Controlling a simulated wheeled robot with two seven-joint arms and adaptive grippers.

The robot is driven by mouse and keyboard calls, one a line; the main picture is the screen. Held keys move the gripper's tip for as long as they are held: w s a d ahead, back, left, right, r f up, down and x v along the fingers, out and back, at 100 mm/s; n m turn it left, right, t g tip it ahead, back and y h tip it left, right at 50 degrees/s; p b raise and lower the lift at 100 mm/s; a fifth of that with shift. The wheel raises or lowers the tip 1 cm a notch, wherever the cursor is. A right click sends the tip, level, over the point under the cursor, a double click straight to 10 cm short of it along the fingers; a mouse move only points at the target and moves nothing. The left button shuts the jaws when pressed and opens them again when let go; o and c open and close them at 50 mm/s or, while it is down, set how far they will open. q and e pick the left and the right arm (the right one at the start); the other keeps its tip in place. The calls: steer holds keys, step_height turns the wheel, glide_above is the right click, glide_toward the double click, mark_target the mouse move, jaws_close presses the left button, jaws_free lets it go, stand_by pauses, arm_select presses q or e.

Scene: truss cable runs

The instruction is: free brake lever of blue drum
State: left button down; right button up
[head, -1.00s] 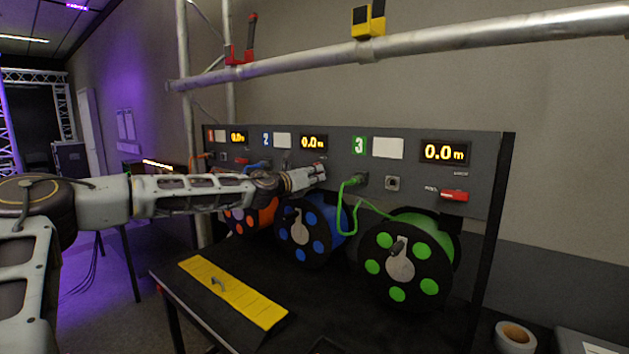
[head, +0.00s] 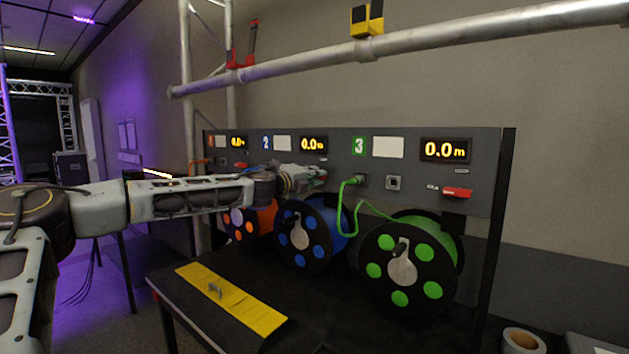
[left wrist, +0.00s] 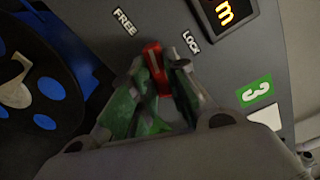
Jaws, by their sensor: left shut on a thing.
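The blue drum (head: 322,251) sits in the middle of the table, and its edge also shows in the left wrist view (left wrist: 45,122). Its red brake lever (left wrist: 154,60) is on the panel above, between the FREE label (left wrist: 124,22) and the LOCK label (left wrist: 191,42). My left gripper (left wrist: 158,85) is closed around the lever, with green pads on both sides. In the head view my left gripper (head: 308,178) is at the panel above the blue drum and mostly hides the lever. My right gripper is not in view.
The green drum (head: 432,278) stands to the right, with its red lever (head: 457,193) above. The orange drum (head: 240,219) is to the left, behind my forearm. A green cable (head: 343,205) hangs close beside my gripper. A yellow plate (head: 240,305) lies in front.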

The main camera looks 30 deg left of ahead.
arm_select(q)
steer(key=shift+n+b, duration=0.4)
steer(key=shift+n, duration=1.6)
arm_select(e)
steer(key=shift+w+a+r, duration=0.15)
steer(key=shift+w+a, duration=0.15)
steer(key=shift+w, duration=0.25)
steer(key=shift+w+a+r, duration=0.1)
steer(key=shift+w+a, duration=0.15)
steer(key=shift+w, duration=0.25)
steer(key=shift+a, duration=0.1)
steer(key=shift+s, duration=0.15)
arm_select(q)
steer(key=c, duration=1.4)
jaws_free()
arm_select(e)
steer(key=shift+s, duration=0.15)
arm_select(q)
steer(key=shift+s+a, duration=0.1)
steer(key=shift+s, duration=0.15)
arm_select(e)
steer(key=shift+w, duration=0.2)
